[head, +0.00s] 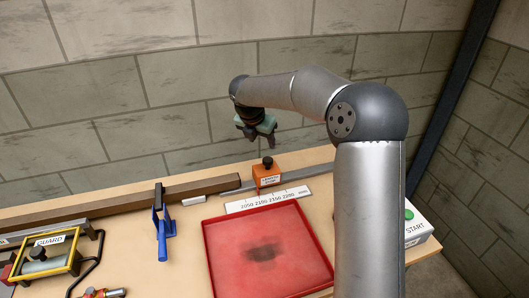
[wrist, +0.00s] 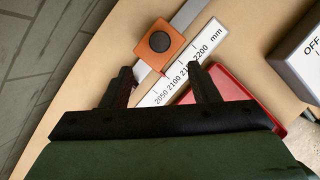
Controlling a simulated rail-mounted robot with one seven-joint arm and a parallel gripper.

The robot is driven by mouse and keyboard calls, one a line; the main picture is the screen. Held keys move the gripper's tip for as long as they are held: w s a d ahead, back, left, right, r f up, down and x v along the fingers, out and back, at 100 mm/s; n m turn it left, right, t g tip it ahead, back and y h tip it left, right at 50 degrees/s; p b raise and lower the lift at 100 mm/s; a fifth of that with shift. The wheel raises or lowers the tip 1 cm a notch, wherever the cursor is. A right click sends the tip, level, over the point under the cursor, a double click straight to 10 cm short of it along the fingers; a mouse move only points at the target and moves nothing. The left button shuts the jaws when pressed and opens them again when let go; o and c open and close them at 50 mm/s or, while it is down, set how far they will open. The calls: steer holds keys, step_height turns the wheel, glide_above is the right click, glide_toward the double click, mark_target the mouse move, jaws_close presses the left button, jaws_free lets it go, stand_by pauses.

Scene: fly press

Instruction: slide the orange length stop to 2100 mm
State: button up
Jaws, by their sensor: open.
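The orange length stop (head: 267,175) is a block with a black knob on top, sitting on a grey metal rail (head: 232,190) at the back of the bench. In the wrist view the stop (wrist: 174,56) lies just beyond and between the fingertips. The white scale (head: 240,205) in front of it reads 2050, 2100, 2150, 2200 mm. The stop stands beside the middle of the scale; its exact reading is too small to tell. My gripper (head: 257,137) is open and empty, above and behind the stop; its two fingers show in the wrist view (wrist: 159,70).
A red tray (head: 222,262) lies in front of the scale. A brown bar (head: 110,211) and a blue clamp (head: 162,240) are to the left, with a yellow-framed guard (head: 75,250) further left.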

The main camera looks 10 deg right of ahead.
steer(key=v, duration=0.6)
steer(key=shift+r, duration=0.1)
steer(key=s+d+f+m+g+y, duration=0.1)
steer(key=s+f+m, duration=0.1)
steer(key=s+m, duration=0.7)
steer(key=s+d+f+m+g+y, duration=0.1)
steer(key=s+d+f+m, duration=0.1)
steer(key=s+m, duration=0.8)
steer(key=s+d+f+m, duration=0.1)
steer(key=s+f+m, duration=0.3)
steer(key=s+m, duration=0.5)
steer(key=s, duration=1)
steer(key=shift+d+f+m+g+y, duration=0.15)
steer(key=shift+d+m+g+y, duration=0.15)
steer(key=shift+d+g+y, duration=0.1)
